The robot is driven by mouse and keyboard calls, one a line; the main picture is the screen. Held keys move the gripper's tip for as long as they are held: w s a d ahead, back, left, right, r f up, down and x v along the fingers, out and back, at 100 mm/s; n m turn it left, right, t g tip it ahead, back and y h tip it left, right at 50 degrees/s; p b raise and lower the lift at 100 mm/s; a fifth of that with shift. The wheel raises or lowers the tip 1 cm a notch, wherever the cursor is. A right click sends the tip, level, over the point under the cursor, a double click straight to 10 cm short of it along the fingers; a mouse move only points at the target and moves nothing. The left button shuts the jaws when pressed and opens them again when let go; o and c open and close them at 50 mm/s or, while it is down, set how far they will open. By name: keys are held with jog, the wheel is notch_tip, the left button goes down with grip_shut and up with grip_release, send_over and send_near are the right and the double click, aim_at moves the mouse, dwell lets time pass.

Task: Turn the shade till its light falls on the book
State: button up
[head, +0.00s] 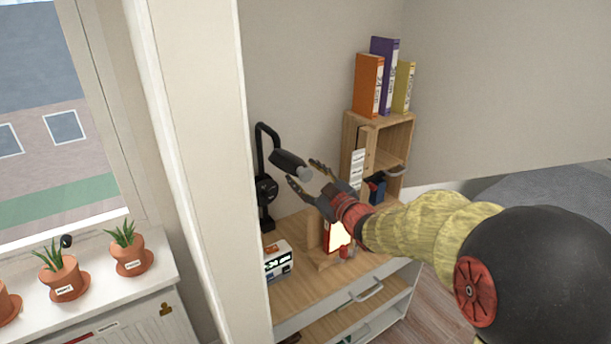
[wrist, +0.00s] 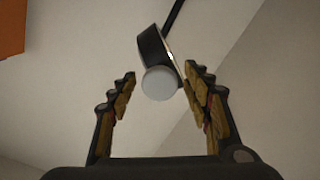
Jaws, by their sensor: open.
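The black lamp (head: 264,188) is fixed at the wall side, its bent arm ending in a dark shade (head: 287,159). A pale round knob or bulb (head: 305,174) sits at the shade's near end. My gripper (head: 301,171) is open, its fingers on either side of that round end. In the wrist view the shade (wrist: 151,45) is tilted and the pale round part (wrist: 159,83) lies between the open fingers (wrist: 161,70), with gaps showing.
A wooden shelf box (head: 388,135) with several binders on top stands behind. Potted plants (head: 62,278) line the window sill at left.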

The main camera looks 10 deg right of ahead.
jog(key=shift+s, duration=0.1)
jog(key=v, duration=1.1)
jog(key=shift+s, duration=0.35)
jog(key=shift+d, duration=0.15)
jog(key=s+d+f+m+g+h, duration=0.2)
jog(key=d+f+m+g+h, duration=0.15)
jog(key=d+f, duration=0.25)
jog(key=s+d+f+m+g+h, duration=0.2)
jog(key=d+f+h, duration=0.2)
jog(key=d+f, duration=0.15)
jog(key=s+d+f+m+g+h, duration=0.1)
jog(key=s+f+m+g, duration=0.2)
jog(key=s, duration=0.3)
jog(key=s+a+r+m+g+y, duration=0.1)
jog(key=s+a+g, duration=0.1)
jog(key=s+a, duration=0.55)
jog(key=s+a+r+m+g+y, duration=0.1)
jog(key=s+a+g, duration=0.25)
jog(key=s, duration=0.75)
jog(key=s+a+r+n+t, duration=0.1)
jog(key=a+r+t, duration=0.1)
jog(key=a+r, duration=0.3)
jog(key=shift+y, duration=0.45)
